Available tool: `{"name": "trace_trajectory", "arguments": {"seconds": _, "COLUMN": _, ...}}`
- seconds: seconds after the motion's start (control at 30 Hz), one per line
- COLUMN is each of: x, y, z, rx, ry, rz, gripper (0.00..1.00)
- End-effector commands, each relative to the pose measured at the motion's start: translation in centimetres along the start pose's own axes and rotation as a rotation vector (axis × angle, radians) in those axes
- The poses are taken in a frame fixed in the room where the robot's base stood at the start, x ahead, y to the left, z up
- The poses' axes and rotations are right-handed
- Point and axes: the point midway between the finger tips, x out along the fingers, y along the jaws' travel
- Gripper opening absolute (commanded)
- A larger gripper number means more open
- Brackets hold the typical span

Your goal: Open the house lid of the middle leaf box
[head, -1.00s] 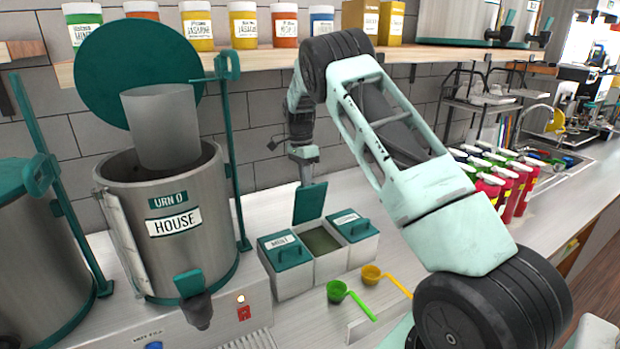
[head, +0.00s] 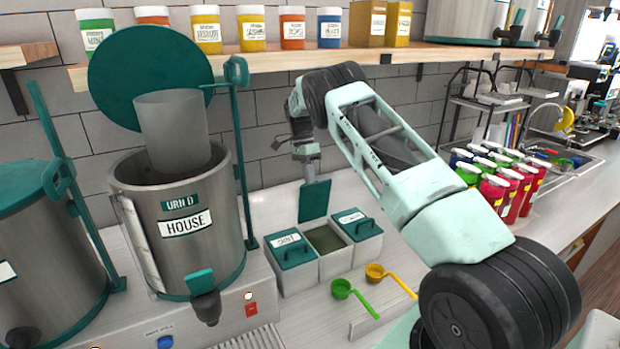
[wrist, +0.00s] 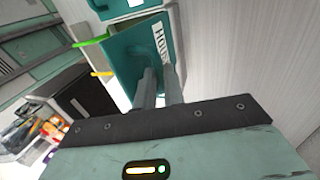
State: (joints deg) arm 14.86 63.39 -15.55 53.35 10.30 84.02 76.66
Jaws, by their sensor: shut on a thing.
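The middle leaf box (head: 333,263) stands between two lidded boxes on the counter, and its greenish inside shows in the head view. Its teal house lid (head: 315,202) stands up, tilted open above the back of the box. My gripper (head: 310,179) is at the lid's upper part. In the wrist view my two fingers (wrist: 158,78) are shut on the teal lid (wrist: 140,62), beside its white label, which is partly hidden. The exact contact on the lid's handle is hidden by the fingers.
The left box's lid (head: 288,247) and right box's lid (head: 357,224) are down. A green scoop (head: 341,288) and a yellow scoop (head: 375,271) lie in front. The large house urn (head: 185,250) stands open at the left. A shelf (head: 290,58) runs above.

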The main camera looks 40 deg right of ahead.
Motion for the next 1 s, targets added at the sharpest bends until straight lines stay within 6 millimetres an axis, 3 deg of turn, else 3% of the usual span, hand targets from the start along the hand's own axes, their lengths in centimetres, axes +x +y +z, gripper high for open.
{"name": "trace_trajectory", "arguments": {"seconds": 0.03, "x": 0.8, "y": -0.6, "z": 0.3, "rx": -0.006, "ry": -0.003, "rz": -0.012, "gripper": 0.00}}
{"name": "trace_trajectory", "arguments": {"seconds": 0.13, "x": 0.7, "y": -0.6, "z": 0.3, "rx": -0.006, "ry": -0.003, "rz": -0.012, "gripper": 0.33}}
{"name": "trace_trajectory", "arguments": {"seconds": 0.77, "x": 0.2, "y": -0.4, "z": 0.1, "rx": -0.002, "ry": 0.001, "rz": -0.012, "gripper": 0.33}}
{"name": "trace_trajectory", "arguments": {"seconds": 1.0, "x": -2.3, "y": -0.6, "z": 0.1, "rx": -0.002, "ry": 0.002, "rz": -0.016, "gripper": 0.33}}
